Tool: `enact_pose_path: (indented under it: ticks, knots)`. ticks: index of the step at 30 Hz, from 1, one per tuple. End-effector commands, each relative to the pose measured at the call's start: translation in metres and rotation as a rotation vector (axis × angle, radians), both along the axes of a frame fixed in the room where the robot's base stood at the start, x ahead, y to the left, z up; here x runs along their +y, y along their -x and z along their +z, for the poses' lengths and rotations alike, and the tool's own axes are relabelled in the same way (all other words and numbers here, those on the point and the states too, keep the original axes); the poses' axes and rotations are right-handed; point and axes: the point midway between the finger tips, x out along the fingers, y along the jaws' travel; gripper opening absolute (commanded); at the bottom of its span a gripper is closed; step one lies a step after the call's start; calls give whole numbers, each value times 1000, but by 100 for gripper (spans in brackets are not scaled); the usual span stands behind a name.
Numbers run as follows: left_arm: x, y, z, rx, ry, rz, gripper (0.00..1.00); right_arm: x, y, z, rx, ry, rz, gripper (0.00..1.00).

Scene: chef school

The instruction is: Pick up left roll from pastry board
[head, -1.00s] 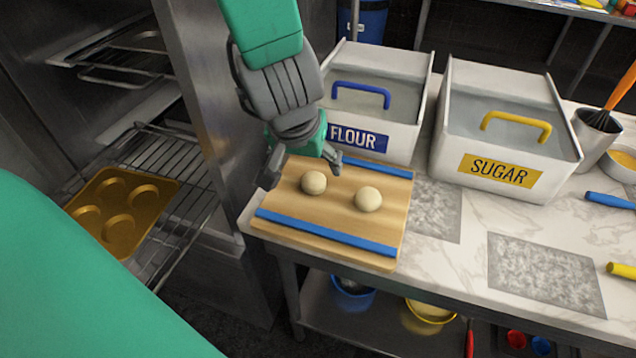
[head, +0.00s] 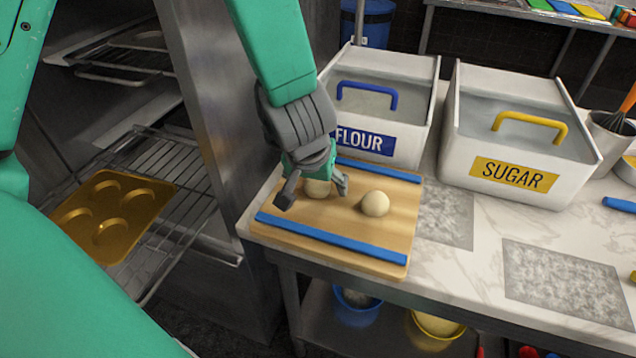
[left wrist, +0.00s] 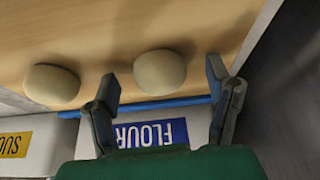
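The wooden pastry board (head: 330,225) with two blue strips lies on the counter's left end. The left roll (head: 318,188), a pale dough ball, sits on it, its top partly hidden by my left gripper (head: 313,192). The gripper is open, with one finger to each side of the roll in the head view. In the left wrist view the left roll (left wrist: 160,73) shows ahead of and between the open fingers (left wrist: 162,90), with no contact visible. The right roll (head: 375,204) rests on the board to the right; it also shows in the left wrist view (left wrist: 51,86). My right gripper is not in view.
The flour bin (head: 385,105) stands just behind the board, and the sugar bin (head: 520,140) is to its right. A gold muffin tray (head: 112,225) lies on an oven rack (head: 185,210) at left. Bare marble counter (head: 485,240) lies right of the board.

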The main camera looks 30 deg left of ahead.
Motion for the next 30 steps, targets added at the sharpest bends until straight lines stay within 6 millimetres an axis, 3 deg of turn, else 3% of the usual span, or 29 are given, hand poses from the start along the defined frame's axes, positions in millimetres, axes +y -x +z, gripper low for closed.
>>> enact_pose_path:
  ticks: [1,3,4,14,24,30]
  knots:
    - [0,0,0,0,0,0,51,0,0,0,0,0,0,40]
    - [0,0,0,1,0,0,26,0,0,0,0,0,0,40]
    - [0,0,0,1,0,0,22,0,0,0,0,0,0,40]
    - [0,0,4,1,0,0,22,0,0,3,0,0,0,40]
    - [0,0,70,-2,-5,-2,22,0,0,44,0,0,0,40]
    - [0,-1,95,-1,-2,-1,22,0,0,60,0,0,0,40]
